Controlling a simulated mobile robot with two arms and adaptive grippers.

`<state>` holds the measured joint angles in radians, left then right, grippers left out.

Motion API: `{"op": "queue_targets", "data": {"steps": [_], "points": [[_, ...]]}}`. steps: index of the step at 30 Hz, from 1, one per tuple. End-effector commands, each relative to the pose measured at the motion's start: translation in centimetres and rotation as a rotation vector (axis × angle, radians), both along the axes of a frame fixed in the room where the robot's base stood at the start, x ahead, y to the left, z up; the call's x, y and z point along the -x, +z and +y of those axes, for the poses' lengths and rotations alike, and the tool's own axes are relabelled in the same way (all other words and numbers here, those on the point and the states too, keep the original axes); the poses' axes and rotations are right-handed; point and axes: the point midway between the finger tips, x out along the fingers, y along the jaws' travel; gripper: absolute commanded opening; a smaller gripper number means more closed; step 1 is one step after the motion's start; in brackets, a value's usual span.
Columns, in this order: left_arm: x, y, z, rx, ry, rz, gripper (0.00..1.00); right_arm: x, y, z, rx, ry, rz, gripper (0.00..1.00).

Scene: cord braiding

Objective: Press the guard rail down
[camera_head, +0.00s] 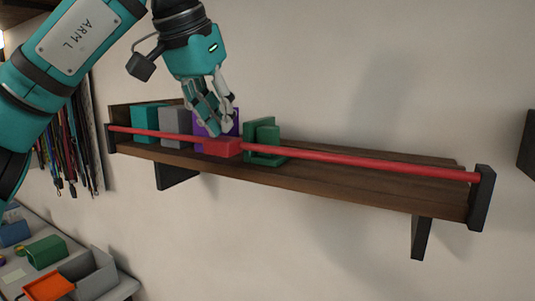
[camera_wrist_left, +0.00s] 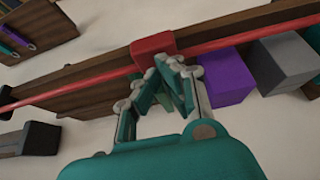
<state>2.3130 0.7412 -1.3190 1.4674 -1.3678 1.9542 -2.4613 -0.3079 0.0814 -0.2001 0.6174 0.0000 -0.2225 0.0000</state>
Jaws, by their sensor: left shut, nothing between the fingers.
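The red guard rail (camera_head: 370,163) runs along the front of the wooden shelf between two dark end posts. A red block (camera_head: 222,147) sits on its middle part. The rail (camera_wrist_left: 245,37) and block (camera_wrist_left: 152,46) also show in the left wrist view. My left gripper (camera_head: 214,131) is shut and empty, pointing down at the top of the red block. Its fingertips (camera_wrist_left: 177,66) appear right at the block, partly covering it in the wrist view; I cannot tell whether they touch. My right gripper is not in view.
On the shelf (camera_head: 400,187) behind the rail stand teal (camera_head: 147,117), grey (camera_head: 176,122), purple (camera_head: 232,119) and green (camera_head: 266,138) blocks. The shelf's right half is empty. Cords (camera_head: 75,140) hang at left above a table with bins (camera_head: 88,270).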

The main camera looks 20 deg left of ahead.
Motion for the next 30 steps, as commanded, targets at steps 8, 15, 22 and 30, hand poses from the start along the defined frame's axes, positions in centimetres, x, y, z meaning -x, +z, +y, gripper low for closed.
{"op": "queue_targets", "data": {"steps": [8,15,22,30], "points": [[0.0,-1.0,0.0,0.000,0.001,0.000,0.00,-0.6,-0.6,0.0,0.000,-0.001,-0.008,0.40],[0.0,-1.7,0.0,0.001,0.002,0.000,0.00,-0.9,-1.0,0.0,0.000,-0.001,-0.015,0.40],[0.0,-2.4,0.0,0.000,0.001,0.001,0.00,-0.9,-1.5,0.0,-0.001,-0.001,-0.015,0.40],[0.0,-3.2,0.0,0.000,0.001,0.000,0.00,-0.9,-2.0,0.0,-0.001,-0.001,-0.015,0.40]]}}
